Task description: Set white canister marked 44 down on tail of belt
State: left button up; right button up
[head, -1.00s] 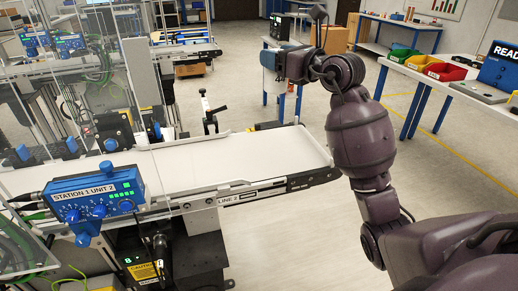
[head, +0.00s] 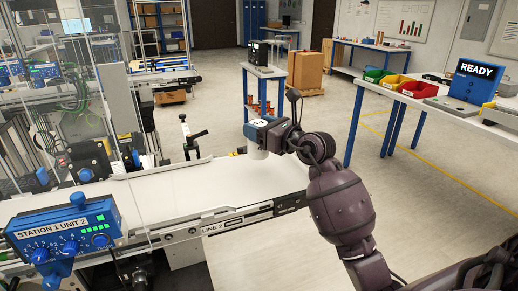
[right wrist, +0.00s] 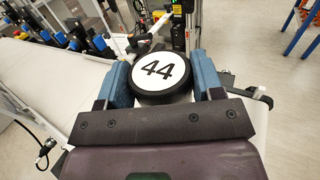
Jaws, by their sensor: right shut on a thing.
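The white canister (head: 257,153) shows in the head view at the far edge of the belt's tail end, upright. In the right wrist view its round lid (right wrist: 159,69) is white with a black rim and reads 44. My right gripper (head: 262,130) is shut on the canister, with a blue finger on each side of it. I cannot tell whether the canister touches the belt. My left gripper is not in view.
The belt's visible surface is clear. A blue control box (head: 62,234) marked STATION 1 UNIT 2 is at the near left. Clear guard panels and machine parts stand at left. A blue-legged table with coloured bins (head: 397,87) stands at right, beyond open floor.

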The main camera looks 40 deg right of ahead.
notch_tip(320, 180, down, 6)
jog(key=shift+r+b, duration=0.15)
jog(key=shift+b, duration=0.45)
jog(key=o, duration=1)
jog(key=shift+s, duration=0.1)
jog(key=v, duration=1.1)
jog(key=shift+s+d, duration=0.2)
jog(key=shift+s, duration=0.2)
